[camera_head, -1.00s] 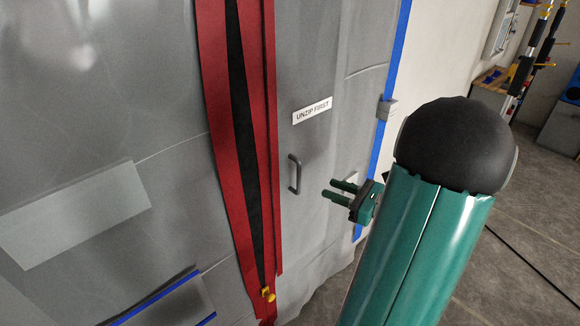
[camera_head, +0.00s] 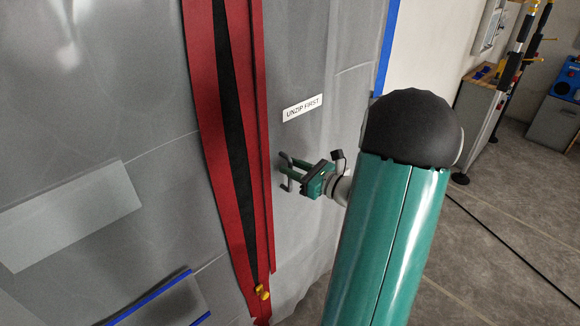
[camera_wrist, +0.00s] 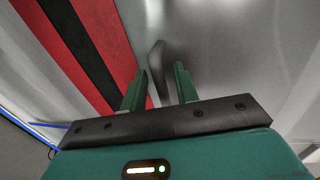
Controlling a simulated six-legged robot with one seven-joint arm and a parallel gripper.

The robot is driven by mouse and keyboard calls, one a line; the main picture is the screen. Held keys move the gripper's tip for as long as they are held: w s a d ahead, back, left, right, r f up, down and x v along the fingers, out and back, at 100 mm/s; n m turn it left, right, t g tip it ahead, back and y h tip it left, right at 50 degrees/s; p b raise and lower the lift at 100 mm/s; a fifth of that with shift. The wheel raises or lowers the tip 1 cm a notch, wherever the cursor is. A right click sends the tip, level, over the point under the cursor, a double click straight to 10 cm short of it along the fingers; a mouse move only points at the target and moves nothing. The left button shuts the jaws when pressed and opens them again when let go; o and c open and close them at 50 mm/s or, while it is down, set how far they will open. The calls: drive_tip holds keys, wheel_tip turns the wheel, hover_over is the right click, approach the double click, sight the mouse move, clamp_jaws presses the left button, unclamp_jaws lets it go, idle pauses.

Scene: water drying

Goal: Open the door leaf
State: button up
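The door leaf (camera_head: 315,135) is the grey sheet panel right of the red zip bands, with an "UNZIP FIRST" label (camera_head: 302,107). Its dark bar handle (camera_head: 289,186) is partly hidden by my gripper (camera_head: 284,170). In the wrist view the handle (camera_wrist: 157,58) stands between and just beyond the tips of my open gripper (camera_wrist: 160,75). I cannot tell whether a finger touches it. The red zip bands (camera_head: 208,110) part around a long black strip (camera_head: 234,130).
Blue tape (camera_head: 387,45) runs down the panel's right edge, beside a pale wall (camera_head: 430,50). My green arm covers the lower right of the panel. A workbench (camera_head: 485,100) and a blue machine (camera_head: 567,80) stand far right. Grey floor (camera_head: 490,240) lies open at right.

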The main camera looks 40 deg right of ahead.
drive_tip(key=shift+w+a, duration=0.15)
drive_tip(key=shift+w, duration=0.45)
drive_tip(key=shift+c, duration=0.2)
clamp_jaws()
drive_tip(key=shift+s, duration=0.15)
